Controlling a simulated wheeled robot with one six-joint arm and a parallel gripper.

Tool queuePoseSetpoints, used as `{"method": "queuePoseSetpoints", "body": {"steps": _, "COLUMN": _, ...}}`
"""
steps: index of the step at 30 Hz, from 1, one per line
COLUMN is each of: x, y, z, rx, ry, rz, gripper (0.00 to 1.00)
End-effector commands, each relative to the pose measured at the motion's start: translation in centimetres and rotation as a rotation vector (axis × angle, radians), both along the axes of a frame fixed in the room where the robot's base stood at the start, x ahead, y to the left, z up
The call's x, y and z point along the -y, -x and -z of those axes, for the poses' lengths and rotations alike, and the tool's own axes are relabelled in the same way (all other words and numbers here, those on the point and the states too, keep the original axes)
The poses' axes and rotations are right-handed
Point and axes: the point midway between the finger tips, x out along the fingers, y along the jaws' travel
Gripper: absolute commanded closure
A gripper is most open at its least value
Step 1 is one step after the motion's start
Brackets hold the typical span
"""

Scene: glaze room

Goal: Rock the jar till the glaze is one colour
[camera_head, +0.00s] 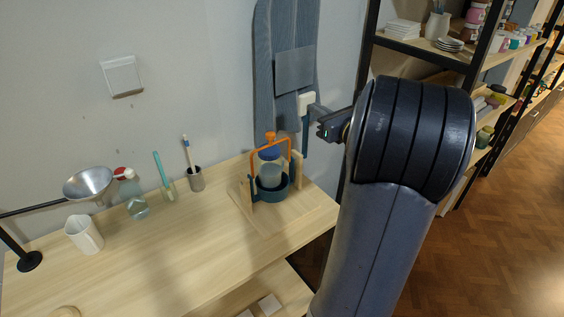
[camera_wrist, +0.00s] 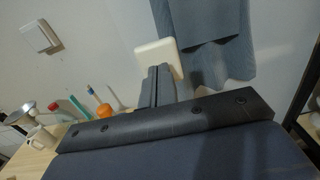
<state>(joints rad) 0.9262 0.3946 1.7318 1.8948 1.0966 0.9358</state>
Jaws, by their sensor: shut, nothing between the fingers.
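The jar (camera_head: 270,174) stands upright in a cradle (camera_head: 256,192) with an orange handle bar (camera_head: 283,141) arching over it, on a wooden board. It looks pale blue above, with a darker blue cup-like part around its lower half. An orange knob shows at its top. In the wrist view only an orange top (camera_wrist: 103,110) shows low at the left. My gripper (camera_head: 313,107) is shut and empty, up and right of the jar, apart from it. Its closed fingers (camera_wrist: 160,74) point at a white block on the wall. I cannot tell whether they touch it.
The white block (camera_head: 306,97) is by a hanging blue-grey apron (camera_head: 274,95). The front of the table (camera_head: 190,262) is mostly clear. Shelves stand right.

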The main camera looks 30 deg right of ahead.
Motion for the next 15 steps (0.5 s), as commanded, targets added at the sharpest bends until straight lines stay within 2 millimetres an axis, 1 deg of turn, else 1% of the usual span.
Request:
{"method": "queuePoseSetpoints", "body": {"steps": 3, "x": -0.03, "y": 0.32, "z": -0.04, "rx": 0.000, "ry": 0.000, "rz": -0.001, "gripper": 1.00}}
{"method": "queuePoseSetpoints", "body": {"steps": 10, "x": -0.02, "y": 0.25, "z": -0.03, "rx": 0.000, "ry": 0.000, "rz": -0.001, "gripper": 1.00}}
{"method": "queuePoseSetpoints", "body": {"steps": 15, "x": -0.09, "y": -0.64, "z": 0.13, "rx": 0.000, "ry": -0.001, "rz": -0.002, "gripper": 1.00}}
